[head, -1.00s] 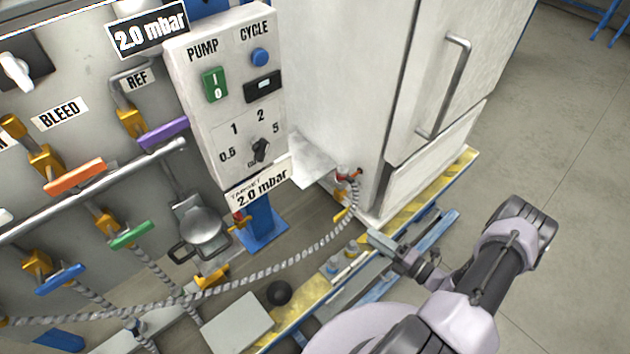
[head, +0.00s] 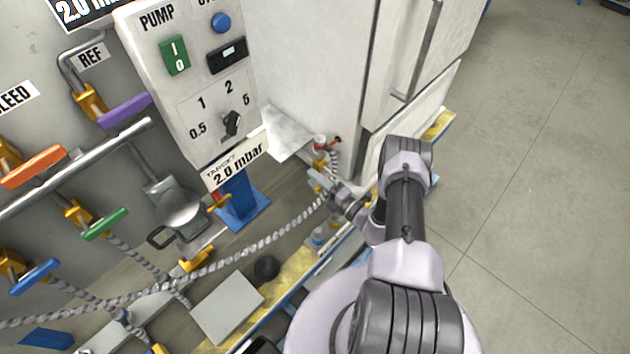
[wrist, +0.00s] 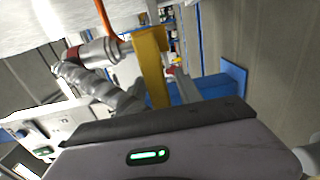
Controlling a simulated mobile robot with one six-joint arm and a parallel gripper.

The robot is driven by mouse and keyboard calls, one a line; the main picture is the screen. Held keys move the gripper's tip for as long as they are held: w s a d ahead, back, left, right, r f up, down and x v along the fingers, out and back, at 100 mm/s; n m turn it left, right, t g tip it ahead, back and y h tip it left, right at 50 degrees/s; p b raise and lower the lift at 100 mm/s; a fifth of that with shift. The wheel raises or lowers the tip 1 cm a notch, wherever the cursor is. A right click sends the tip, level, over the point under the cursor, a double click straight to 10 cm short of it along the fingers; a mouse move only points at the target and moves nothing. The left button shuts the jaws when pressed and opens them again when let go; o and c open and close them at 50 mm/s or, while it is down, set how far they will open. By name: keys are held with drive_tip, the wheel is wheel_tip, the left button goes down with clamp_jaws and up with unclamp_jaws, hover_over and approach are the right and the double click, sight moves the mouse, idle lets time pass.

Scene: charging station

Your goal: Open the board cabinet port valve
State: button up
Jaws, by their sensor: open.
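The port valve's yellow lever (wrist: 152,68) stands close in front of my gripper in the wrist view. Left of it, a metal fitting with a red band (wrist: 92,52) joins a grey ribbed hose (wrist: 88,86). In the head view, the valve with its red-and-white fitting (head: 321,145) sits low by the white cabinet (head: 312,75), small and partly covered by my gripper (head: 319,180). My gripper is open at the valve. One grey finger (wrist: 184,88) shows just right of the lever; the other finger is not clear. I cannot tell whether they touch the lever.
The ribbed hose (head: 235,252) runs low from the valve to the left. A control panel (head: 190,90) on a blue post (head: 240,200) stands left of the cabinet. A black ball (head: 265,268) lies near the yellow base edge. The floor at right is clear.

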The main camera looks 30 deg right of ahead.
drive_tip(key=shift+w, duration=0.1)
clamp_jaws()
drive_tip(key=shift+a, duration=0.1)
idle(1.3)
